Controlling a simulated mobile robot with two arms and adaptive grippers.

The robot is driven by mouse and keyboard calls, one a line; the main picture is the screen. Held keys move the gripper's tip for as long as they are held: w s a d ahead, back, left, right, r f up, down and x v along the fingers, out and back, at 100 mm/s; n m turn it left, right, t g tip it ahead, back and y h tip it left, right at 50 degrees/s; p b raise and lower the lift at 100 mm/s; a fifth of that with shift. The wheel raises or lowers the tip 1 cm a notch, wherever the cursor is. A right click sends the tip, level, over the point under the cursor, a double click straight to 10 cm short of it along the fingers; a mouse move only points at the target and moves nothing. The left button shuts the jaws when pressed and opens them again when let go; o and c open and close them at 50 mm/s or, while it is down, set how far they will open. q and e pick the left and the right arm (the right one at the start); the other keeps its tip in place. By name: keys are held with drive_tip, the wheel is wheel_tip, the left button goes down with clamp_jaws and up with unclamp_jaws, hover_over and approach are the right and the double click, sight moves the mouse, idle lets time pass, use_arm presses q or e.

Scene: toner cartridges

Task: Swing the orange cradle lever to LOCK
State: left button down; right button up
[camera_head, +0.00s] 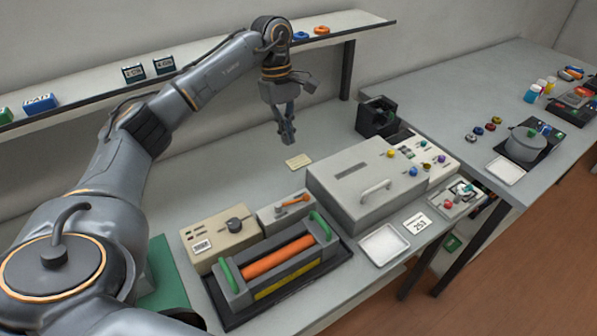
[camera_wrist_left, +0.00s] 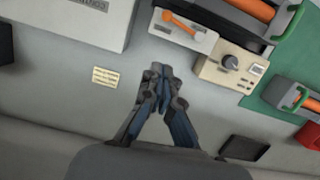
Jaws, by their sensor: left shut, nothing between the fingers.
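The orange lever (camera_head: 296,199) sits on a grey block (camera_head: 270,216) behind the cradle. It also shows in the left wrist view (camera_wrist_left: 180,21), lying at a slant across the block's top. I cannot read any LOCK marking. The dark cradle (camera_head: 238,299) holds an orange roller (camera_head: 277,258) between green handles. My left gripper (camera_head: 289,140) is shut and empty, pointing down above the bench, behind and apart from the lever. Its fingertips also show in the left wrist view (camera_wrist_left: 160,70), below the lever in the picture. My right gripper is not in view.
A beige box with a dark knob (camera_head: 235,226) stands left of the lever block. A large grey box with a handle (camera_head: 360,180) stands to its right. A small label card (camera_head: 299,162) lies on the bare bench. A shelf (camera_head: 210,62) runs along the wall.

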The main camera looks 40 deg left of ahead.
use_arm(q)
drive_tip(key=p, duration=0.3)
approach(293, 202)
drive_tip(key=w+a+f, duration=0.2)
drive_tip(key=w+f, duration=0.1)
drive_tip(key=w, duration=0.2)
drive_tip(key=d+f+p, duration=0.1)
drive_tip(key=s+d+f+p, duration=0.1)
drive_tip(key=shift+s+d+f, duration=0.15)
drive_tip(key=shift+d+f, duration=0.1)
drive_tip(key=shift+f, duration=0.05)
drive_tip(key=shift+s+d+f, duration=0.15)
drive_tip(key=shift+d+f, duration=0.25)
